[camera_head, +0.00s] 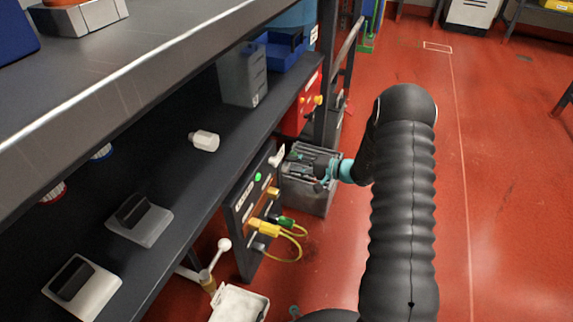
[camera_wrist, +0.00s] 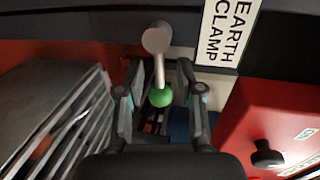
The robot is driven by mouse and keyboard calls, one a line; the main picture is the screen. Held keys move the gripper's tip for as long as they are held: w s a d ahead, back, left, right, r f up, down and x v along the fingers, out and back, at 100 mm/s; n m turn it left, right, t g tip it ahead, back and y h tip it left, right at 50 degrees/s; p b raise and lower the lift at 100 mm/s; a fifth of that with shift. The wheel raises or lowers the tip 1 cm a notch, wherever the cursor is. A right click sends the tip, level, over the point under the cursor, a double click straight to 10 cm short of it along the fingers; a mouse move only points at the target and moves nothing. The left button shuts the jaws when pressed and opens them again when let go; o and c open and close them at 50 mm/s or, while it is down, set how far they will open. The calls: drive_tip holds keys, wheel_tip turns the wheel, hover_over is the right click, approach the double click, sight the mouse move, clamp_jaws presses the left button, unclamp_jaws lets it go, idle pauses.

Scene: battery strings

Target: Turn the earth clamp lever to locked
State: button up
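The earth clamp lever (camera_wrist: 159,70) shows in the wrist view as a pale grey stem with a round hub at the top and a green ball (camera_wrist: 160,97) at the lower end. It points almost straight down the picture. A white label reading EARTH CLAMP (camera_wrist: 228,32) is to the right of the hub. My gripper (camera_wrist: 159,72) is open, with one finger on each side of the stem and visible gaps. In the head view my gripper (camera_head: 308,166) is by the end of the panel (camera_head: 244,210); the lever cannot be made out clearly there.
A red box with a black knob (camera_wrist: 268,155) is at the lower right in the wrist view. A grey slatted case (camera_wrist: 70,110) is at the left. In the head view, yellow plugs (camera_head: 264,229) and cables stick out of the panel below the dark shelf (camera_head: 180,170). Red floor to the right is clear.

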drive_tip(key=v, duration=1.2)
drive_tip(key=shift+a, duration=0.15)
